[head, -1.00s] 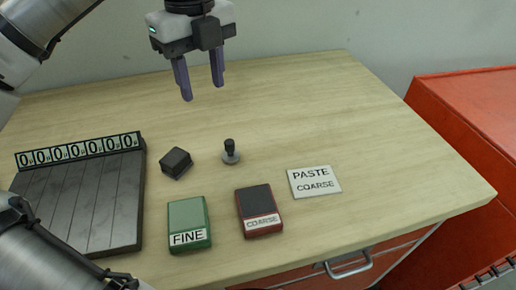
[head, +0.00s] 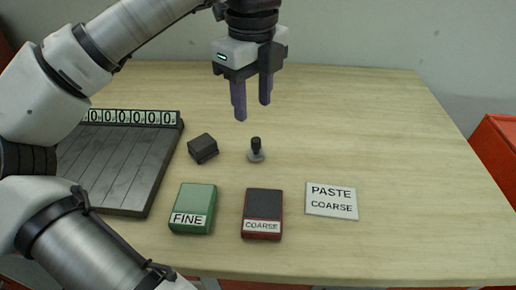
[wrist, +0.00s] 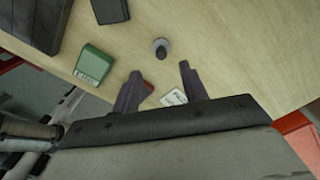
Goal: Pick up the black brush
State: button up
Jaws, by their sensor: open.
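No object is clearly a brush. One dark piece is a small blackish block (head: 203,148) on the table, left of a black knob on a round grey base (head: 256,150). I cannot tell which of the two is the brush. My gripper (head: 253,108) is open and empty, above the table and just behind the knob in the head view. In the wrist view the knob (wrist: 161,48) stands just beyond the gap between my fingertips (wrist: 160,68). The block (wrist: 110,10) is at the top edge there.
A green FINE box (head: 193,208), a red-edged COARSE box (head: 262,213) and a PASTE COARSE card (head: 331,201) lie along the front. A dark slatted board with number tiles (head: 120,165) is at left. The table's right side (head: 420,160) is clear.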

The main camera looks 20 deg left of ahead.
aim_at(255, 138)
notch_tip(255, 138, down, 9)
jog(key=shift+d+f+p, duration=0.15)
jog(key=shift+p, duration=0.6)
grip_shut()
